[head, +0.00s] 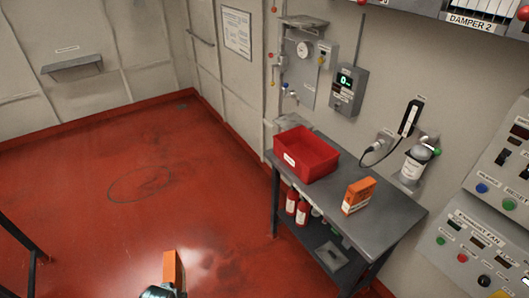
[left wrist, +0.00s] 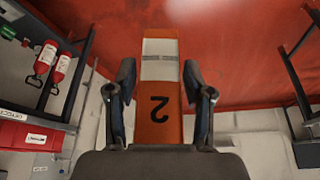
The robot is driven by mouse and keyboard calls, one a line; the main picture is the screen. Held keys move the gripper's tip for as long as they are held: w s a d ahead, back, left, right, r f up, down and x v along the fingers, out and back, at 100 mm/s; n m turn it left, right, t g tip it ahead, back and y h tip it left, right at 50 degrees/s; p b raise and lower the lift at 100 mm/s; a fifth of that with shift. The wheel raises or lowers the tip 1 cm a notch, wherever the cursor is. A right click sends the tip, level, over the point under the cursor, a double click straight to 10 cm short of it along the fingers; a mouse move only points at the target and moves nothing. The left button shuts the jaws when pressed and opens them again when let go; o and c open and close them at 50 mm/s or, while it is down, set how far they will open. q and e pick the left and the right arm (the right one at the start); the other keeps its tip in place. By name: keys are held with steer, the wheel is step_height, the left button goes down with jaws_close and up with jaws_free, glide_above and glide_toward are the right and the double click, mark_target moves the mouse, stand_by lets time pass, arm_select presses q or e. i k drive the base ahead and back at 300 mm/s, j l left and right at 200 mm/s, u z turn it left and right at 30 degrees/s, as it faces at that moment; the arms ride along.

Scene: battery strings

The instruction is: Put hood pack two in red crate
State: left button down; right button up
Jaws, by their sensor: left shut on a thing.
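My left gripper (head: 163,290) is at the bottom edge of the head view, out over the red floor and away from the bench. It is shut on an orange pack (head: 174,270), which stands up from the fingers. In the left wrist view the pack (left wrist: 160,112) sits between the two fingers and shows a black "2", upside down, and a white band. The red crate (head: 318,170) stands on the grey bench at its far left end; the part of its inside that shows looks empty. My right gripper is not in view.
A second orange pack (head: 358,195) stands on the grey bench (head: 385,221), right of the crate. Red bottles (head: 297,206) stand on the shelf below. A dark railing (head: 22,240) is at the lower left. The floor between is clear.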

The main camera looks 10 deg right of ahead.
mark_target(304, 153)
steer(key=i+j+z, duration=0.2)
steer(key=i+z, duration=0.15)
steer(key=z, duration=0.15)
steer(key=i+j+z, duration=0.3)
steer(key=z, duration=0.15)
steer(key=i+j+z, duration=0.25)
steer(key=j+z, duration=0.25)
steer(key=i+j+z, duration=0.15)
steer(key=j+z, duration=0.3)
